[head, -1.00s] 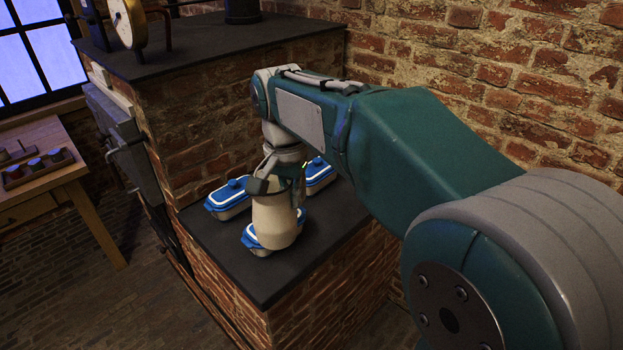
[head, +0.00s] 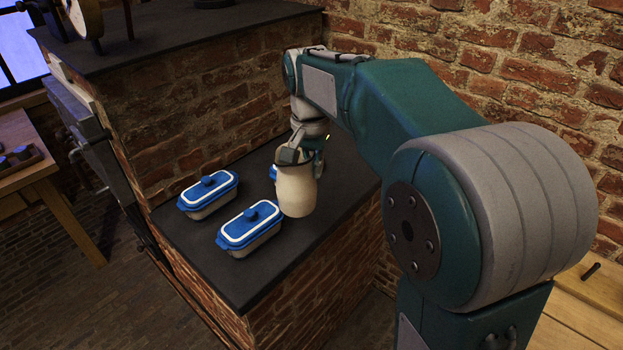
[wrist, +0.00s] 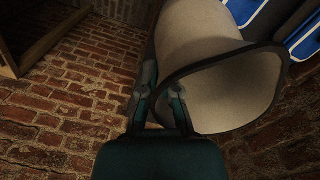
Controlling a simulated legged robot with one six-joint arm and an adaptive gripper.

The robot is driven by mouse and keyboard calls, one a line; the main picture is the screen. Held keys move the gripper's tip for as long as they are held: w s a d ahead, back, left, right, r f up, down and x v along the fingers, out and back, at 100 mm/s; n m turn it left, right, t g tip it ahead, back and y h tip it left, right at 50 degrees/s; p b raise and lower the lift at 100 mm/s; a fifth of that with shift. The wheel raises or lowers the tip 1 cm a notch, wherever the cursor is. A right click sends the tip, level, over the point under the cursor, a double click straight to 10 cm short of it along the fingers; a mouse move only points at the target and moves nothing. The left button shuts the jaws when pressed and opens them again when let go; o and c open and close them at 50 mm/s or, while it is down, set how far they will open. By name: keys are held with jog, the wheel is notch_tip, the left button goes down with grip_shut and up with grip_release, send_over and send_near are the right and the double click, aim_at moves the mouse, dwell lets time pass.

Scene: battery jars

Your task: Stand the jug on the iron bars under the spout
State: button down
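The jug (head: 296,188) is a cream, rounded vessel, seen in the head view at the right side of the low dark ledge. My gripper (head: 302,152) is at its top and is shut on it. In the wrist view, the jug (wrist: 196,50) shows its pale side, dark rim and open mouth, tilted in the picture. My gripper's fingers (wrist: 160,98) are against the jug's dark edge; the exact grip is partly hidden. I cannot tell whether the jug's base touches the ledge. Iron bars and a spout are not recognisable in these views.
Blue-lidded dishes stand on the dark ledge (head: 275,285): one at the front (head: 250,228), one at the left (head: 208,194), and one mostly behind the jug. A higher brick block (head: 200,110) rises behind. A wooden table (head: 30,178) is at far left.

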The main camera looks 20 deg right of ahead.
jog(key=w+d+f, duration=0.5)
jog(key=w+f, duration=0.4)
jog(key=f, duration=0.2)
jog(key=shift+d+f, duration=0.15)
jog(key=shift+d, duration=0.1)
jog(key=c, duration=0.8)
grip_release()
jog(key=shift+a, duration=0.4)
jog(key=shift+d, duration=0.1)
